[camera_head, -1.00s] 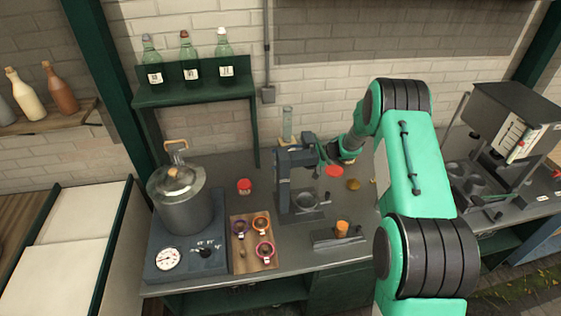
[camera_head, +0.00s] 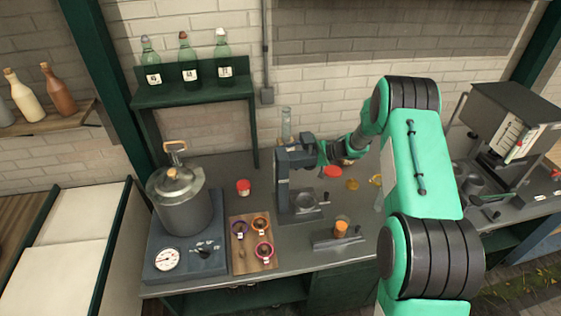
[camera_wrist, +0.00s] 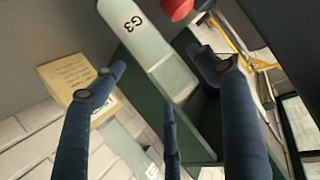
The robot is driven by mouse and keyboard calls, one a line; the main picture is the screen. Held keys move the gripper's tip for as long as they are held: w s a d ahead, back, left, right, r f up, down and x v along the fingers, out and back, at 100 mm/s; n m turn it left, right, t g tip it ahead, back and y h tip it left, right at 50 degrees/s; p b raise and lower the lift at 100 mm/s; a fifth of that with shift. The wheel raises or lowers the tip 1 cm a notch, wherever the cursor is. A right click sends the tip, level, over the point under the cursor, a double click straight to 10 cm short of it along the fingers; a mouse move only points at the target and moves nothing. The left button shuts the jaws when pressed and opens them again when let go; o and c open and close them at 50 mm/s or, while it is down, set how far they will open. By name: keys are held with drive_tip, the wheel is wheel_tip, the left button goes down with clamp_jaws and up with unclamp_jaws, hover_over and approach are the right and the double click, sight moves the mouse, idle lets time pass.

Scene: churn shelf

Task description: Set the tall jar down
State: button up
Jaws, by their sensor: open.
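A long pale green jar-like piece marked "G3" (camera_wrist: 150,45) runs slantwise through the wrist view, which I take to be the tall jar. My gripper (camera_wrist: 172,78) is open around it, with one finger on the left, one on the right and one below. Gaps show beside the left and right fingers; contact with the lower one I cannot tell. One end of the jar seems to meet the grey surface. In the head view my gripper (camera_head: 305,152) reaches to the dark stand (camera_head: 284,185), and I cannot make out the jar there.
A glass cylinder (camera_head: 287,122) stands behind the stand. A red-lidded jar (camera_head: 243,187), a large pot (camera_head: 183,205) and a wooden board of ringed cups (camera_head: 243,262) are left. A green shelf (camera_head: 195,92) holds bottles. An orange piece (camera_head: 341,227) sits front right.

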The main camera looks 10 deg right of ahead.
drive_tip(key=v, duration=0.9)
drive_tip(key=shift+p, duration=0.35)
